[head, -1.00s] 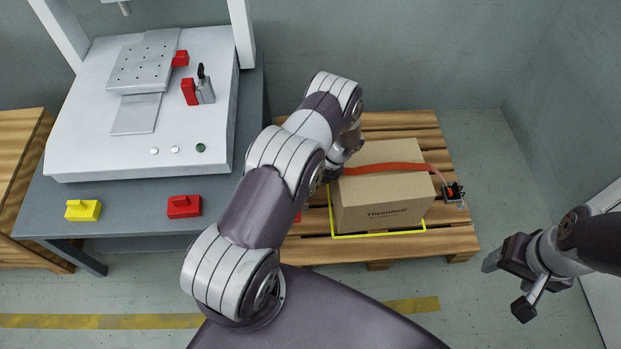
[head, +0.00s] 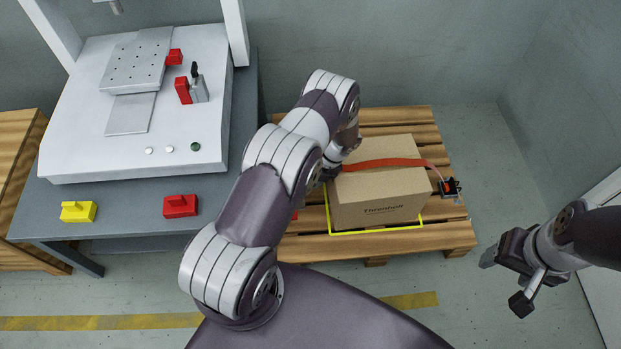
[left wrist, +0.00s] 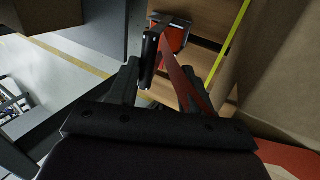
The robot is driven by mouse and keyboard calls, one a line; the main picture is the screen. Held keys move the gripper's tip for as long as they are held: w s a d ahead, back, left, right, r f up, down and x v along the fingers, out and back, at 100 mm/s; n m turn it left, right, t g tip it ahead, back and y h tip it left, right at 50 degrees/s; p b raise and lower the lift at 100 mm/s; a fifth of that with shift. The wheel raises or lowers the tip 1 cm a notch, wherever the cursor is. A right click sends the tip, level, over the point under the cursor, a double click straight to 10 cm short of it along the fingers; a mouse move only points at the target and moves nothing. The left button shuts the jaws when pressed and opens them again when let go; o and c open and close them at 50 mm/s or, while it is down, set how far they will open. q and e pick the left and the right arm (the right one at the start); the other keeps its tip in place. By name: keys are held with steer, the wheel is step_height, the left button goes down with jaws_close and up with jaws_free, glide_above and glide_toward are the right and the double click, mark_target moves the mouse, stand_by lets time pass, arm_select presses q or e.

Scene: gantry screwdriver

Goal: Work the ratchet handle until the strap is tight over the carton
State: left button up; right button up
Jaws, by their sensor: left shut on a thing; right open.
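The brown carton (head: 378,200) stands on the pallet, with the orange-red strap (head: 385,163) lying across its top. In the left wrist view the strap (left wrist: 184,82) runs down to a red ratchet body (left wrist: 172,36) beside the carton, with a black handle (left wrist: 150,52). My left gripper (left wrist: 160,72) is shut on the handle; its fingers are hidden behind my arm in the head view. A black and orange fitting (head: 450,187) sits at the carton's right side, by the strap's end. My right gripper (head: 502,278) is open and empty, right of the pallet.
The wooden pallet (head: 350,247) has a yellow outline (head: 375,229) around the carton's base. A grey bench (head: 130,222) at left carries a white machine, a yellow block (head: 78,212) and a red block (head: 180,206). The floor right of the pallet is clear.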

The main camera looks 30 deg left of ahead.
arm_select(q)
steer(key=shift+w+r, duration=0.15)
steer(key=shift+w, duration=0.05)
steer(key=p+v, duration=0.4)
steer(key=v, duration=0.8)
steer(key=shift+r+p, duration=0.3)
steer(key=shift+p, duration=0.05)
steer(key=shift+s, duration=0.1)
